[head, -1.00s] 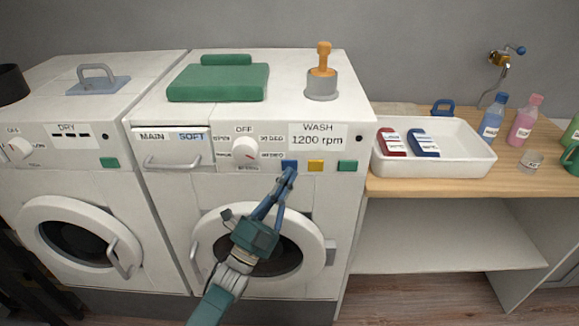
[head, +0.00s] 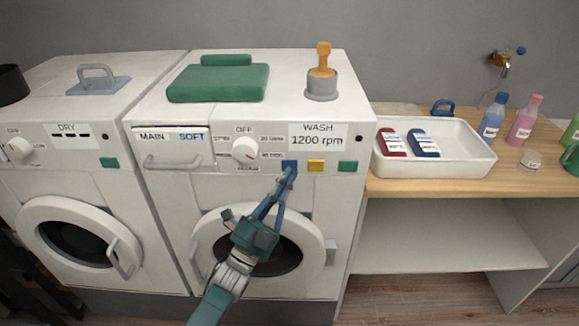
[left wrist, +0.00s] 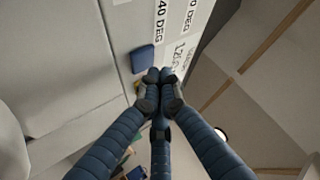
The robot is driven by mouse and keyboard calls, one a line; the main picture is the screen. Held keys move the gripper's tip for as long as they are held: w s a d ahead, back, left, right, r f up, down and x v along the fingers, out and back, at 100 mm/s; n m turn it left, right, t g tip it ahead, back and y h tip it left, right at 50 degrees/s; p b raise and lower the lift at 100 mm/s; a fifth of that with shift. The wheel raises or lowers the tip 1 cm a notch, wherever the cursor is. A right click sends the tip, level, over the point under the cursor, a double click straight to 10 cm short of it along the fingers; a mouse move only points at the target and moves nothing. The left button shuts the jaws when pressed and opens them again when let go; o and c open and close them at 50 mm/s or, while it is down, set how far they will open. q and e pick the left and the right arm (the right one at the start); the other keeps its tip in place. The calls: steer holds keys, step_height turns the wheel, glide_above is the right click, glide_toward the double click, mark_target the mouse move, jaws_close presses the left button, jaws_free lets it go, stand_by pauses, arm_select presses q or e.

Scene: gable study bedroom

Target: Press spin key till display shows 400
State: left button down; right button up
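The washer's display (head: 317,140) reads WASH, 1200 rpm. Below it are a blue key (head: 290,164), a yellow key (head: 315,166) and a green key (head: 348,167); no label on them is readable. My left gripper (head: 287,175) has its blue fingers together, with the tips at the lower edge of the blue key. In the left wrist view the closed fingertips (left wrist: 160,77) are beside the blue key (left wrist: 143,58), holding nothing; I cannot tell if they touch it. My right gripper is out of view.
The dial (head: 244,150) points to OFF, left of the display. A drawer handle (head: 172,161) sticks out further left. The round washer door (head: 205,240) is below, behind my left arm. A white tray (head: 470,167) with two packs stands on the wooden counter at right.

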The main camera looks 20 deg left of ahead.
arm_select(q)
steer(key=shift+w, duration=0.15)
steer(key=shift+w+a, duration=0.15)
steer(key=shift+w, duration=0.1)
steer(key=shift+w+a+b, duration=0.1)
steer(key=shift+w+b, duration=0.2)
steer(key=shift+b, duration=0.15)
stand_by(0.4)
stand_by(0.3)
steer(key=shift+s+d+p, duration=0.25)
steer(key=shift+s+p, duration=0.05)
steer(key=shift+s, duration=0.45)
steer(key=shift+s, duration=0.1)
steer(key=s+p, duration=0.1)
steer(key=s, duration=0.1)
steer(key=s+d+p, duration=0.1)
steer(key=s, duration=0.1)
steer(key=shift+s+d, duration=0.15)
steer(key=shift+s, duration=0.15)
